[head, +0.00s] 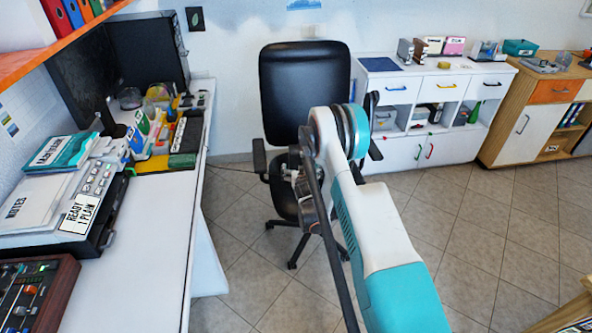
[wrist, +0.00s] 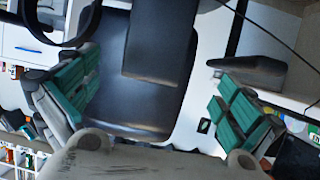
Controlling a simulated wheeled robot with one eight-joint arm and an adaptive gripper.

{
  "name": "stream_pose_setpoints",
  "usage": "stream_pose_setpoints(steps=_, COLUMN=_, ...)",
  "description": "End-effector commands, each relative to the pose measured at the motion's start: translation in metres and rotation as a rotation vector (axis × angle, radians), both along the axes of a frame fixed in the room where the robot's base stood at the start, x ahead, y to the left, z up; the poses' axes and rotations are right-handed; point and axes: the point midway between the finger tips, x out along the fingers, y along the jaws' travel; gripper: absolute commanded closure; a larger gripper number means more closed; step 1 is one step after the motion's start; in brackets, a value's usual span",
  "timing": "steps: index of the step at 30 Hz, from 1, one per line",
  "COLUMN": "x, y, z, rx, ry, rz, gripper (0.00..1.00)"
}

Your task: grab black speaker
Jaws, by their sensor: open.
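A tall black box (head: 150,46) stands at the far end of the white desk, beside a dark screen at the left. It may be the black speaker, but I cannot tell for sure. My gripper (wrist: 160,105) is open in the wrist view, with its teal finger pads wide apart and nothing between them. The black chair shows beyond the pads. In the head view my arm reaches forward in front of the chair, to the right of the desk and well apart from the black box. The arm partly hides the gripper there.
A black office chair (head: 304,92) stands beyond my arm. The white desk (head: 150,240) carries papers, a mixer (head: 35,292) and several small things. A white cabinet (head: 425,88) and a wooden cabinet (head: 530,118) line the back wall. Tiled floor (head: 450,220) is free at the right.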

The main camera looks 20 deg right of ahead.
Motion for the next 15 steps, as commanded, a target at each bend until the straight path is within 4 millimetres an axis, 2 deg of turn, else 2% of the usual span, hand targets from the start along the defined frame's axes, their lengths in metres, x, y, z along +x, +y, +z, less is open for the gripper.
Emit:
stream_pose_setpoints(steps=5, x=0.006, y=-0.005, z=-0.012, rx=-0.001, ry=-0.006, rz=-0.003, gripper=0.0)
stream_pose_setpoints(steps=15, x=0.058, y=-0.025, z=-0.036, rx=-0.002, ry=-0.006, rz=-0.002, gripper=0.0)
